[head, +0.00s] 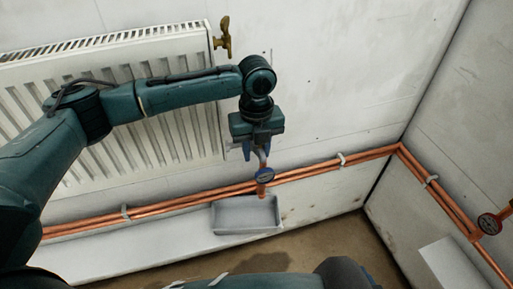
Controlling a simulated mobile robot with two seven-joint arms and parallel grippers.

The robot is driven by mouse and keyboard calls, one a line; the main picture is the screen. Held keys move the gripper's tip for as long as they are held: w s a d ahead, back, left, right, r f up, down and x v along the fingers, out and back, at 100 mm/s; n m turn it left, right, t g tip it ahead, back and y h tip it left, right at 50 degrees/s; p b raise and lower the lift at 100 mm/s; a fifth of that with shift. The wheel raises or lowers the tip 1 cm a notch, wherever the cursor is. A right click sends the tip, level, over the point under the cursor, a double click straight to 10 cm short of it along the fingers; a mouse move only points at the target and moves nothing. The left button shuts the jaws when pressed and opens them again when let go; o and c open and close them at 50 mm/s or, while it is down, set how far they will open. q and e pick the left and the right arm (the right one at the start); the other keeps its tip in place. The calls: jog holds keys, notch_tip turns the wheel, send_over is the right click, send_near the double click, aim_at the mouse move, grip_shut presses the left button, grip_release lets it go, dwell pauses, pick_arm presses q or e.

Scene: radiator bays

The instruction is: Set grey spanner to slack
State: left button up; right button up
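My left gripper (256,152) points down in front of the wall, just above a blue-faced round fitting (265,175) on the copper pipes. A small grey piece, which looks like the grey spanner (262,158), shows at the fingertips and reaches down towards the fitting. It is too small to tell whether the fingers grip it or only stand around it. The angle of the spanner is hard to read. My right gripper is not in view.
A white radiator (180,135) hangs at the left, with a brass valve (222,37) at its upper right. A grey tray (246,214) lies under the fitting. Copper pipes (320,171) run along the wall to the corner. Another round fitting (489,223) is at the right.

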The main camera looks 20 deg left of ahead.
pick_arm(q)
grip_shut()
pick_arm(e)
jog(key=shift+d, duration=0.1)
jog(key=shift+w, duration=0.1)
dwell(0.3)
